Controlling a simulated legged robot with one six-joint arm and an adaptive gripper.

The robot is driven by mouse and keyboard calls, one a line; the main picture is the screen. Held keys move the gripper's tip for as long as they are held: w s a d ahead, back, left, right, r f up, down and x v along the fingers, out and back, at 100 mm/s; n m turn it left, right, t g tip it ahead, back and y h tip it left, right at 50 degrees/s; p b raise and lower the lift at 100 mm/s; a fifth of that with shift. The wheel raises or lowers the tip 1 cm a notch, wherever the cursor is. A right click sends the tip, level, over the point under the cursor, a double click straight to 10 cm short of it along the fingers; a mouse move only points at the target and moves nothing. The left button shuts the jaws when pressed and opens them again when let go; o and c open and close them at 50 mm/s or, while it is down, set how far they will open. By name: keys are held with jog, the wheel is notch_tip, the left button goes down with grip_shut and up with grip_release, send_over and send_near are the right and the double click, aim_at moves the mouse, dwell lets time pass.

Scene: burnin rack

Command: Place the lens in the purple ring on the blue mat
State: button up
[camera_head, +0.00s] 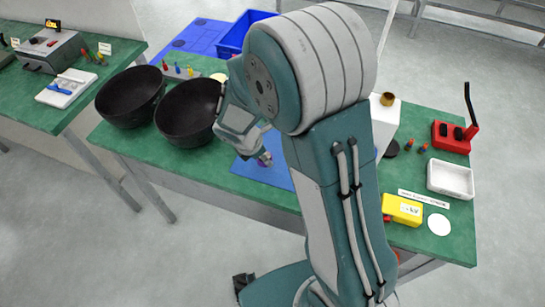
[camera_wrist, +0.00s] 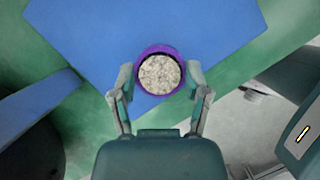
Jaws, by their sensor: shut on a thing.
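The lens (camera_wrist: 160,75) is a round, speckled grey-beige disc in the wrist view. My gripper (camera_wrist: 160,80) is shut on it, with one finger on each side. The purple ring (camera_wrist: 159,48) shows as a band around the disc, widest on its far side. I cannot tell whether the lens sits inside the ring or is held above it. The blue mat (camera_wrist: 215,30) lies flat beneath them. In the head view, my gripper (camera_head: 264,158) is low over the blue mat (camera_head: 274,174), and my arm hides much of the mat.
Two black bowls (camera_head: 130,97) (camera_head: 187,113) stand left of the mat on the green table. A blue bin (camera_head: 236,36) is behind. On the right are a white tray (camera_head: 450,178), a yellow block (camera_head: 402,209), a white disc (camera_head: 439,224) and a red device (camera_head: 450,136).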

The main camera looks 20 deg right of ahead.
aim_at(271, 159)
jog(key=shift+w+d, duration=0.45)
jog(key=shift+d, duration=0.4)
notch_tip(271, 159, down, 3)
jog(key=shift+d+f, duration=0.3)
jog(key=shift+d, duration=0.1)
jog(key=o, duration=0.8)
jog(key=shift+a, duration=0.2)
